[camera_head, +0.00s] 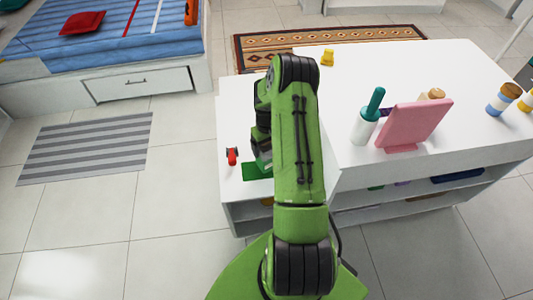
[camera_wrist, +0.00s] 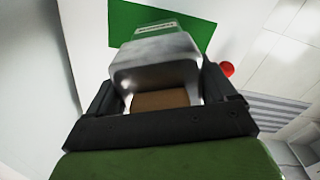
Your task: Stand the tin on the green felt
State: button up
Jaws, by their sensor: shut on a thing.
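My gripper (camera_wrist: 160,100) is shut on the tin (camera_wrist: 155,62), a silvery metal box with rounded edges and a pale green label. The fingers press on its two sides, and a brown patch shows between them. The green felt (camera_wrist: 125,22) lies beyond the tin in the wrist view, and the tin covers part of it. In the head view the felt (camera_head: 254,172) is at the left end of the white top, with the tin (camera_head: 265,162) over it, mostly hidden by my arm. I cannot tell whether the tin touches the felt.
A small red object (camera_head: 232,156) lies left of the felt, near the edge of the white top (camera_head: 345,85). A pink stand (camera_head: 415,122), a white bottle with a teal top (camera_head: 364,127) and a yellow object (camera_head: 327,57) stand to the right of my arm.

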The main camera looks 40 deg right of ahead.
jog(key=shift+f+b, duration=0.3)
jog(key=shift+f, duration=1.1)
jog(key=o, duration=1.2)
notch_tip(320, 180, up, 12)
jog(key=p, duration=0.2)
jog(key=shift+p, duration=0.4)
jog(key=s+a+r+n+t+h, duration=0.1)
jog(key=a+r, duration=0.5)
jog(key=r, duration=0.3)
jog(key=s+a+r+t, duration=0.1)
jog(key=a+r, duration=0.6)
jog(key=r, duration=0.3)
jog(key=s+a+r+t, duration=0.1)
jog(key=s+a+r, duration=0.3)
jog(key=s, duration=0.5)
jog(key=s+a+r+n+t+y, duration=0.1)
jog(key=s+a+r, duration=0.3)
jog(key=s+a, duration=0.5)
jog(key=shift+a+t, duration=0.3)
jog(key=shift+t, duration=0.5)
